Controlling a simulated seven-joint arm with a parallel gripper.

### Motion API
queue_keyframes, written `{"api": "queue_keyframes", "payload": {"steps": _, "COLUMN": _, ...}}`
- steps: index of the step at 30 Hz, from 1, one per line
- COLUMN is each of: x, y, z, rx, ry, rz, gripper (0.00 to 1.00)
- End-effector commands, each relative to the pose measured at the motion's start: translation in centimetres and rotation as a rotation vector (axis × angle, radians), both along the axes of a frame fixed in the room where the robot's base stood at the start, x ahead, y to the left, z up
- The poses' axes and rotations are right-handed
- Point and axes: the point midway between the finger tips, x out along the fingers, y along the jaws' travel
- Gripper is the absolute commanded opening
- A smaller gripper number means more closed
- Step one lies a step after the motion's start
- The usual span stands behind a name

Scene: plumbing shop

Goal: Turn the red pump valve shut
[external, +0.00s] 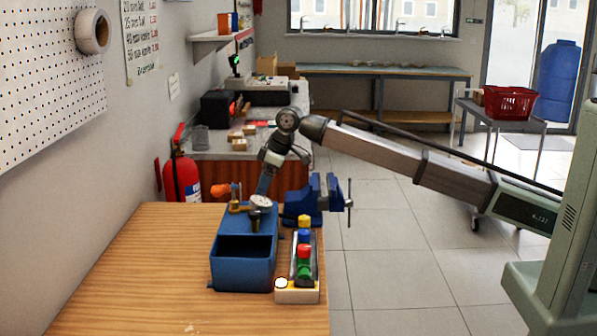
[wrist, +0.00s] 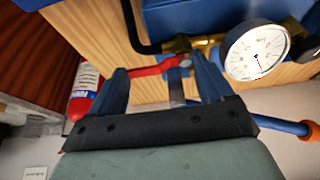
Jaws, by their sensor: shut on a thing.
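The blue test pump (external: 228,277) stands on the wooden bench, with its gauge (external: 260,202) on top. The gauge (wrist: 257,50) also shows in the wrist view, beside brass fittings (wrist: 178,46). The red valve lever (wrist: 152,69) runs from the brass fitting between my fingers, lying across the gap. My gripper (wrist: 160,66) is shut on this lever, with one blue finger at each end of its visible length. In the external view my gripper (external: 264,186) points down at the back of the pump; the lever cannot be made out there.
The pump's orange-ended handle (external: 222,190) sticks out left. A fire extinguisher (external: 181,175) stands by the wall. The bench's left part is clear.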

Motion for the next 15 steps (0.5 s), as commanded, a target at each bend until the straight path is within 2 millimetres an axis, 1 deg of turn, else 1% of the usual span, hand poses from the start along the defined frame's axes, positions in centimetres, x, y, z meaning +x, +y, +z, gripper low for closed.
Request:
{"api": "queue_keyframes", "payload": {"steps": 8, "x": -0.22, "y": -0.41, "z": 0.01, "rx": 0.000, "ry": -0.001, "rz": -0.113, "gripper": 0.50}}
{"api": "queue_keyframes", "payload": {"steps": 15, "x": -0.59, "y": -0.95, "z": 0.03, "rx": 0.000, "ry": 0.000, "rz": -0.315, "gripper": 0.50}}
